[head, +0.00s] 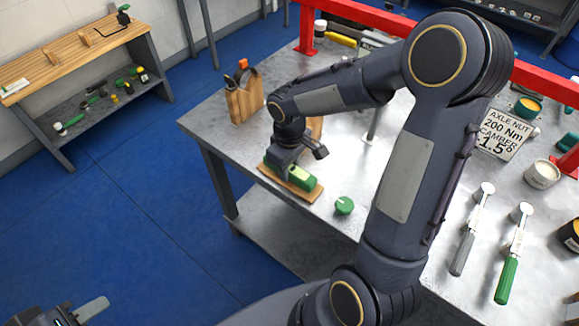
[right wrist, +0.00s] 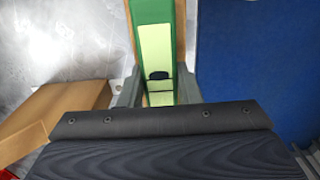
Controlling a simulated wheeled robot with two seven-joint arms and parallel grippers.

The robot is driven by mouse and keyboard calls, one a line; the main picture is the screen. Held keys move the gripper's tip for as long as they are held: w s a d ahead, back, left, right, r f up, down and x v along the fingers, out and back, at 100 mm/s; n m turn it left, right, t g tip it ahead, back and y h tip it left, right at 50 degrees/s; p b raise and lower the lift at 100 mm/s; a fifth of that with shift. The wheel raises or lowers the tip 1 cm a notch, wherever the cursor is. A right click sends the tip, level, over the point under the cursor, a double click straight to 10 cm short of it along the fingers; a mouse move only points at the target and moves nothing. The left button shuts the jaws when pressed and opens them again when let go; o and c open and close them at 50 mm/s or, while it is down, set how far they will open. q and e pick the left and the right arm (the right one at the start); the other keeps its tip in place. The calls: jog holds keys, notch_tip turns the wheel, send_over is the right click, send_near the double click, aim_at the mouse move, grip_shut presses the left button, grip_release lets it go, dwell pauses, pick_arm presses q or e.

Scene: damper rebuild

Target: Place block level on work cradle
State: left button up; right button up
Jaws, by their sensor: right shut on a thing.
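The green block level (head: 303,178), with a pale yellow-green window, is near the left edge of the steel table. It also shows in the right wrist view (right wrist: 156,50), between the grey fingers of my right gripper (right wrist: 159,88). In the head view my right gripper (head: 286,165) is shut on it from above. A flat wooden board (head: 296,194) lies directly under the level; I cannot tell whether they touch. A second wooden piece (head: 315,126) stands behind, partly hidden by my arm. Which one is the work cradle is unclear. My left gripper (head: 90,309) shows only partly at the lower left.
A green round knob (head: 344,205) lies right of the board. A wooden tool holder (head: 244,98) stands at the table's back left. Two torque-type tools (head: 510,262) (head: 468,238) lie at the right. My right arm covers the table's middle. Blue floor lies beyond the left edge.

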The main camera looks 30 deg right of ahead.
jog(key=shift+f, duration=0.25)
jog(key=shift+f, duration=0.15)
jog(key=o, duration=1)
notch_tip(320, 180, up, 12)
jog(key=s+a+m+t+y, duration=0.1)
jog(key=s+m+t, duration=0.1)
jog(key=s, duration=0.3)
jog(key=s+a+m+t+y, duration=0.1)
jog(key=s+m, duration=0.1)
jog(key=s, duration=0.4)
jog(key=s+a+r+m+t+y, duration=0.1)
jog(key=s+a+m+t, duration=0.1)
jog(key=s, duration=0.4)
jog(key=shift+a+r+t+y, duration=0.1)
jog(key=shift+t+y, duration=0.2)
jog(key=shift+y, duration=0.1)
